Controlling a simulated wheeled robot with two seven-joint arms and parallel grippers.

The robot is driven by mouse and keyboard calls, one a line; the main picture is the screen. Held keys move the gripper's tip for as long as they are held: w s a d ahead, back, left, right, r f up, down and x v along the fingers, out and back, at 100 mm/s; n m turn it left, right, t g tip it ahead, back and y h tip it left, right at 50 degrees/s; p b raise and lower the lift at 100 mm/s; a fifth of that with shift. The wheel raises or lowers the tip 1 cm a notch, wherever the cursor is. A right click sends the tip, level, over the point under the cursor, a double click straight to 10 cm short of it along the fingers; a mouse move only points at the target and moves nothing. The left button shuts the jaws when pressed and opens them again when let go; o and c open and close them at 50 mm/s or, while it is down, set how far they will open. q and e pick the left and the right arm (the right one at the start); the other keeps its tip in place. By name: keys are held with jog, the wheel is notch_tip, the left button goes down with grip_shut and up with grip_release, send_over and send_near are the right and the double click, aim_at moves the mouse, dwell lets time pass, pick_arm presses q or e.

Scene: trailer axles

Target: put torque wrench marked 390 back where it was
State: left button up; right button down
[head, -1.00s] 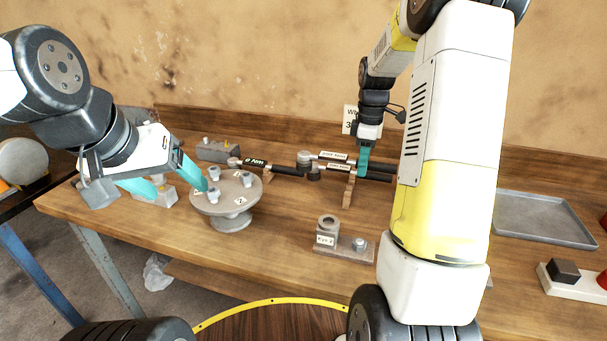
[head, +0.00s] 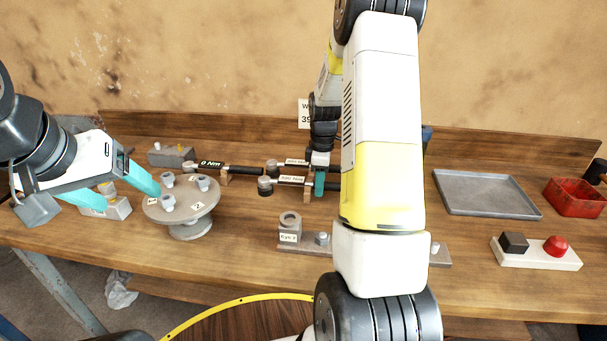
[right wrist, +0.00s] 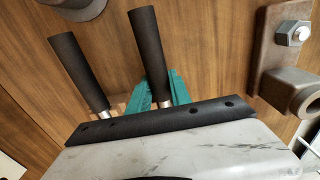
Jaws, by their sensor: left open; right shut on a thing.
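The torque wrench whose small label appears to read 390 (head: 290,180) is the front one of two wrenches close together at the back of the bench. My right gripper (head: 319,184) is shut on its black handle, which also shows in the right wrist view (right wrist: 148,45). I cannot tell whether the wrench touches its wooden support (head: 307,190). A second wrench (head: 296,162) lies just behind it, and its handle (right wrist: 73,65) is beside the held one in the wrist view. My left gripper (head: 132,199) is open and empty, by the round turntable (head: 190,217).
A third wrench (head: 210,164) lies to the left. A partly hidden sign (head: 304,114) stands behind. A grey tray (head: 485,194), a red bin (head: 575,198) and a button box (head: 540,258) are on the right.

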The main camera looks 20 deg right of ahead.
jog(key=c, duration=1.2)
grip_release()
jog(key=shift+f, duration=0.1)
notch_tip(320, 180, up, 12)
jog(key=s+a+r+m+t, duration=0.3)
jog(key=s+a+r+m, duration=0.25)
jog(key=s+r, duration=0.4)
jog(key=s+a+r+m+t, duration=0.1)
jog(key=s+a+m, duration=0.1)
jog(key=s, duration=0.2)
jog(key=s+a+m+t+y, duration=0.1)
jog(key=s+a+m, duration=0.1)
jog(key=s, duration=0.3)
jog(key=s+a+r+m+t+y, duration=0.1)
jog(key=s+a+m, duration=0.1)
jog(key=s, duration=0.3)
jog(key=shift+s+a+r+m, duration=0.1)
jog(key=shift+a+r+m, duration=0.1)
jog(key=shift+a, duration=0.25)
jog(key=shift+s+a+r+m, duration=0.1)
jog(key=shift+a+r+m, duration=0.05)
jog(key=shift+a, duration=0.25)
